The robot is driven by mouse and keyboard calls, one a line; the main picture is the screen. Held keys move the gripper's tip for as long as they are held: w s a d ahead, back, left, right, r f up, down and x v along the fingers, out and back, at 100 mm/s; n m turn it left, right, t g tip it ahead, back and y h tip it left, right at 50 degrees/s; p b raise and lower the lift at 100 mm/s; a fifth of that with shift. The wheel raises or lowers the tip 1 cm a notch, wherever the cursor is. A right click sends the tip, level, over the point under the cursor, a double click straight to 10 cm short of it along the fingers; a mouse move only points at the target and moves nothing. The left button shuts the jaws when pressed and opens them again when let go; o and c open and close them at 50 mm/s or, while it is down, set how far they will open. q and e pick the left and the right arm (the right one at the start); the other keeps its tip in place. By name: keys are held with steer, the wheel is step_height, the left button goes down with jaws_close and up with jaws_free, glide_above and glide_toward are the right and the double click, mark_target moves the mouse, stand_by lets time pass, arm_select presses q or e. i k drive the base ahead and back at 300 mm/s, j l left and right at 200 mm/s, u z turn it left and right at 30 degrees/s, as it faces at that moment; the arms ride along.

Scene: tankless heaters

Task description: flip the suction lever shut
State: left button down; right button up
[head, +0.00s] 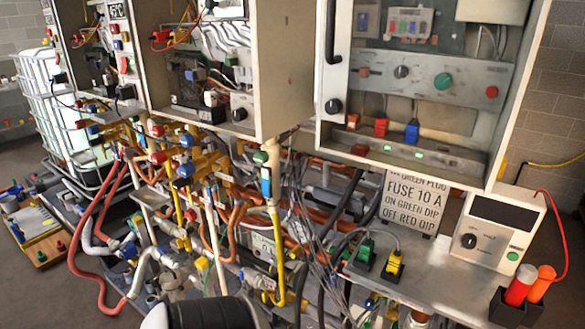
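I cannot tell which of several valve levers is the suction lever. A cluster of valves with yellow bodies (207,163) and blue and red handles sits on the pipework below the left cabinets. A blue handle (186,170) and a red handle (158,157) stand out there. A green-topped valve (261,158) sits on a vertical pipe to the right of the cluster. Whether any lever is open or shut is too small to tell. Neither gripper shows in the head view. A black and white rounded part at the bottom edge hides some lower pipes.
Open electrical cabinets (290,75) stand above the pipes. A sign (407,203), a meter box (490,232) and a black holder with red and orange cylinders (517,305) are on the bench (420,280). Red hoses (84,262) and hanging cables crowd the front. A caged white tank (55,110) stands left.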

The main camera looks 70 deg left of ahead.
mark_target(163, 250)
steer(key=u, duration=1.7)
